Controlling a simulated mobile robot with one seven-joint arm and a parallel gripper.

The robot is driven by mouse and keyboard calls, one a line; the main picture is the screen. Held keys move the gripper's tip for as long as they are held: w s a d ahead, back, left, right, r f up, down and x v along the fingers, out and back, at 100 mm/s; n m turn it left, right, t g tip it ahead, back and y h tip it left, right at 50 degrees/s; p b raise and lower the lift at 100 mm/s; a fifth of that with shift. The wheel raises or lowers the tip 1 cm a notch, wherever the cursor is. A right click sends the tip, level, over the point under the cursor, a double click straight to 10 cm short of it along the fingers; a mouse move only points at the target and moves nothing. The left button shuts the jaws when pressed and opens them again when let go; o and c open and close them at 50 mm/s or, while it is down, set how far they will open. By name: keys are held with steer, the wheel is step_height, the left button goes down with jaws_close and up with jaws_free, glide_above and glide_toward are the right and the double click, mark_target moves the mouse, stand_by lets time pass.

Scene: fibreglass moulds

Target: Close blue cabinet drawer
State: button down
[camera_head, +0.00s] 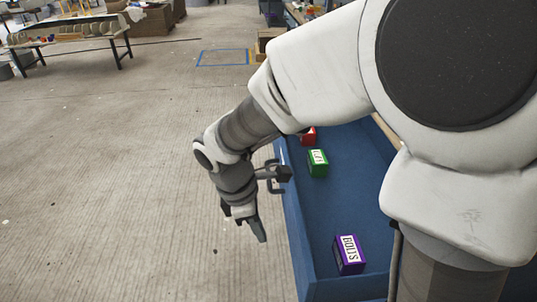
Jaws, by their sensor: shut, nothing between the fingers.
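The blue cabinet drawer (298,240) is pulled out on the right side of the head view, and its inside shows. In it lie a purple box marked BOLTS (349,255), a green box (318,163) and a red box (309,137). My gripper (255,232) points down over the floor, to the left of the drawer's front panel. It is shut and empty. A dark bracket-like part (275,178) shows between my wrist and the panel; I cannot tell whether it touches the panel. My arm hides much of the drawer and the cabinet.
The concrete floor (110,190) left of the drawer is clear. A blue taped rectangle (223,57) marks the floor further back. A long table (70,38) stands at the far left, and brown cartons (268,42) stand behind my arm.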

steer(key=d+f+b, duration=0.3)
steer(key=d+f, duration=0.3)
steer(key=f, duration=0.3)
steer(key=shift+d+b, duration=0.2)
steer(key=shift+b, duration=0.1)
steer(key=shift+w, duration=0.1)
